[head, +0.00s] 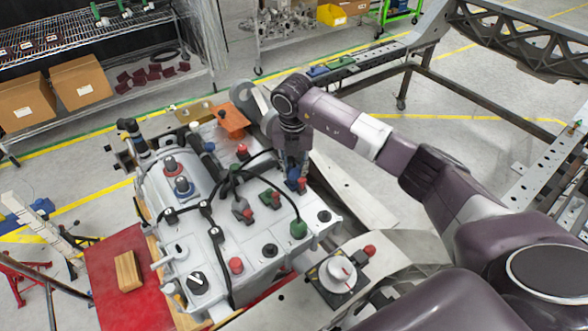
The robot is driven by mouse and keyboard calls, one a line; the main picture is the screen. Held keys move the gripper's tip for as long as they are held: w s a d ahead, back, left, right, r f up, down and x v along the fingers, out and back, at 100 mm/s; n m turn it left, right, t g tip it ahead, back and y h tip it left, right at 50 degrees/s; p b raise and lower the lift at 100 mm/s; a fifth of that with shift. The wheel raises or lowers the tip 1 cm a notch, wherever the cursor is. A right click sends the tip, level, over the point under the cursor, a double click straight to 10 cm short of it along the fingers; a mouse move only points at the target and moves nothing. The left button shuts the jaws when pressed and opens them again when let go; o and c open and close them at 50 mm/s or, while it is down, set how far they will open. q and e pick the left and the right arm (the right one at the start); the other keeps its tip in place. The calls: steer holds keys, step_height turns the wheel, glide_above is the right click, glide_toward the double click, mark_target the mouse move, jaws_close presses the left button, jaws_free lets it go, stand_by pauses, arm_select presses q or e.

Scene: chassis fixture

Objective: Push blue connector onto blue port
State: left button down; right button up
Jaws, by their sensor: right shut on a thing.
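My right gripper (292,168) points down over the right edge of the light grey housing. It is shut on a blue connector (292,180), which shows just below the fingers, beside a small red piece (302,185). I cannot tell whether the connector touches a port, since the gripper and connector hide what lies beneath. Another blue fitting (182,187) with a grey top stands on the left part of the housing, next to a red one (170,165). My left gripper is not in view.
Black cables cross the housing (265,240). A green connector (298,229) and red caps (236,265) stand close by. A red table (115,305) with a wooden block (128,271) lies at lower left. A dial unit (337,272) sits at the front right.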

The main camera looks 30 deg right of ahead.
steer(key=shift+s+f+b, duration=0.1)
steer(key=shift+f+b, duration=0.3)
steer(key=shift+f, duration=0.15)
steer(key=o, duration=1.2)
steer(key=shift+c, duration=0.2)
steer(key=shift+r+p, duration=2)
steer(key=shift+r, duration=1.1)
steer(key=shift+f, duration=0.1)
